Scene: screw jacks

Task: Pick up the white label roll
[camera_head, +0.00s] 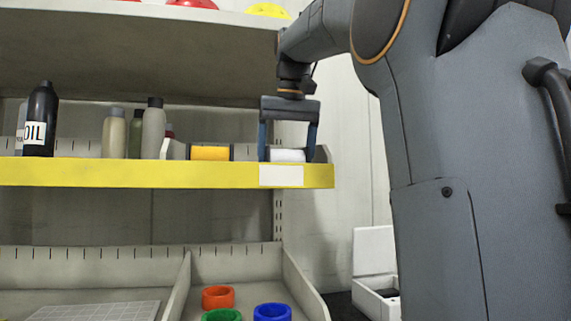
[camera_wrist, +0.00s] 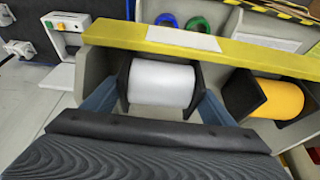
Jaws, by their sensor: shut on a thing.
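The white label roll (camera_wrist: 161,83) lies on its side at the end of the shelf, between dark end pieces. In the head view its upper part (camera_head: 288,155) shows above the yellow shelf edge, and the rest is hidden. My gripper (camera_head: 288,153) reaches down from above with one finger on each side of the roll. In the wrist view my gripper (camera_wrist: 155,103) is shut on the roll, with its blue-grey fingers at the two dark ends. The roll appears still down at shelf level.
A yellow-orange roll (camera_head: 210,153) lies beside it, also in the wrist view (camera_wrist: 277,100). Bottles, including a black oil bottle (camera_head: 40,120), stand farther left. An upper shelf (camera_head: 130,45) overhangs. The yellow shelf lip (camera_head: 100,173) runs along the front. Coloured rings (camera_head: 272,312) lie below.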

